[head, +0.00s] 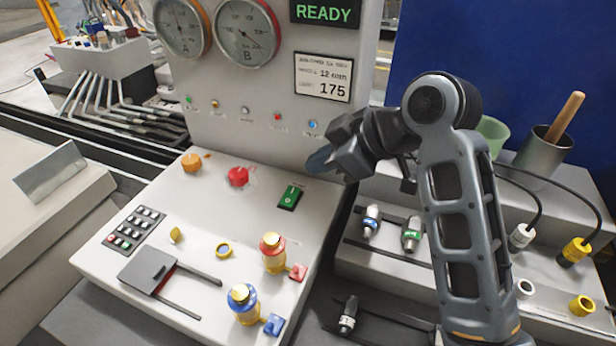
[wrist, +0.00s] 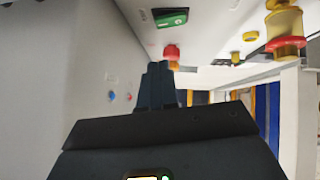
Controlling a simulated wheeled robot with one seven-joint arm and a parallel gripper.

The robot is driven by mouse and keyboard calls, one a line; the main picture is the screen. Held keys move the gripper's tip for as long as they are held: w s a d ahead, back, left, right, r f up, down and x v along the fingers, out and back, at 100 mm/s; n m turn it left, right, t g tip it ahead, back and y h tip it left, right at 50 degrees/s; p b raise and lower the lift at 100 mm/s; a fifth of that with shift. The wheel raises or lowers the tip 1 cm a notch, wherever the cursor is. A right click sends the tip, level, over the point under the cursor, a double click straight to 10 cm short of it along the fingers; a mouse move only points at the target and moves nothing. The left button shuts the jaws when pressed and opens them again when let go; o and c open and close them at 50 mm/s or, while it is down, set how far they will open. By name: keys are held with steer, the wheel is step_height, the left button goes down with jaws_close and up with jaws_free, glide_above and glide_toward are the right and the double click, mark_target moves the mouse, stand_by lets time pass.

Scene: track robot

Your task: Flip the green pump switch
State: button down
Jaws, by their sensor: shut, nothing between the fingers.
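The green pump switch (head: 290,197) is a small green rocker in a dark frame on the sloping white console top, right of the red mushroom button. In the wrist view the switch (wrist: 171,17) shows near the top edge. My gripper (head: 318,162) is shut and empty. In the head view it is above and to the right of the switch in the picture, in front of the upright panel. In the wrist view the closed fingers (wrist: 158,72) appear below the switch in the picture, apart from it.
The console top (head: 215,290) carries a red button (head: 238,176), an orange button (head: 191,162), a keypad (head: 135,228), a yellow knob (head: 176,235), and red-topped (head: 272,252) and blue-based (head: 243,304) yellow valves. The upright panel (head: 245,85) rises behind. A metal cup (head: 541,152) stands at right.

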mark_target(295, 187)
steer(key=x, duration=0.3)
steer(key=shift+a+f, duration=0.15)
steer(key=shift+a, duration=0.05)
steer(key=f, duration=0.1)
steer(key=f+p, duration=0.1)
steer(key=f, duration=0.1)
steer(key=shift+w+f, duration=0.15)
steer(key=shift+w, duration=0.25)
steer(key=shift+w+f, duration=0.1)
steer(key=shift+f, duration=0.45)
steer(key=shift+w, duration=0.1)
